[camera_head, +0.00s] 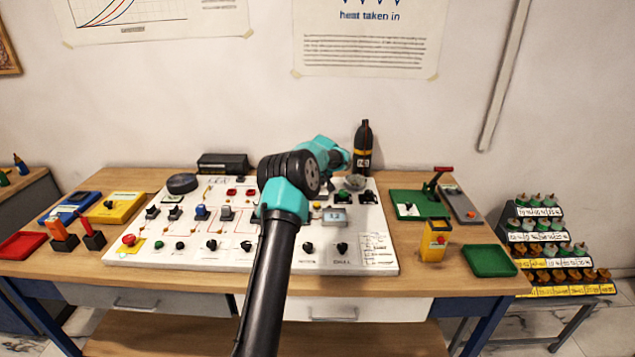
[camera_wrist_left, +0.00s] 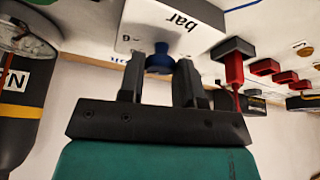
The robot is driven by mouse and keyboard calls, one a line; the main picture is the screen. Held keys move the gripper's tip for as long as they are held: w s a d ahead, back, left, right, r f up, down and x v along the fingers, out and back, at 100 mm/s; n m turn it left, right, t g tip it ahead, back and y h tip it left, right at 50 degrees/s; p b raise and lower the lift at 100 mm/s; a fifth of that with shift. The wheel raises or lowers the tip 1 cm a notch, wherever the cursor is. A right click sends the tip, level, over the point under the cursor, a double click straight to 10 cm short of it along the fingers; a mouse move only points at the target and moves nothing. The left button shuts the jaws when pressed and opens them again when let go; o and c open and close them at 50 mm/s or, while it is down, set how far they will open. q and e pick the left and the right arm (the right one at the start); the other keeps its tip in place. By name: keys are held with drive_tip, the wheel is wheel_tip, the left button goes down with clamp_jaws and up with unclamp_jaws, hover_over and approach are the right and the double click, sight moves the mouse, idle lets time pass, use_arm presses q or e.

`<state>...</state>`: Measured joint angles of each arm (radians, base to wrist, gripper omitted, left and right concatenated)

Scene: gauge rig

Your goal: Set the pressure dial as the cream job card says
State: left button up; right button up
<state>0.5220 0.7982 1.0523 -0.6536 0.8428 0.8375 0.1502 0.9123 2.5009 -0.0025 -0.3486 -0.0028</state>
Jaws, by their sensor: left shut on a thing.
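In the left wrist view a white box marked "bar" (camera_wrist_left: 172,30) carries a blue knob (camera_wrist_left: 159,56). My left gripper (camera_wrist_left: 160,64) has its fingers on either side of this knob and is shut on it. The knob's exact setting cannot be read. In the head view my arm covers the gripper and the knob. A pale card with small print (camera_head: 376,249) lies at the panel's lower right; its text is too small to read, and I cannot tell if it is the cream job card. My right gripper is not in view.
The white panel (camera_head: 180,255) holds several knobs and a small display (camera_head: 335,215). A dark bottle (camera_head: 363,148) stands behind it. Right of it are a yellow box (camera_head: 434,241) and a green tray (camera_head: 489,261). A red-handled lever (camera_wrist_left: 234,65) is near my gripper.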

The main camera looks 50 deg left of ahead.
use_arm(q)
drive_tip(key=o, duration=0.9)
drive_tip(key=v, duration=1.7)
drive_tip(key=shift+r, duration=0.25)
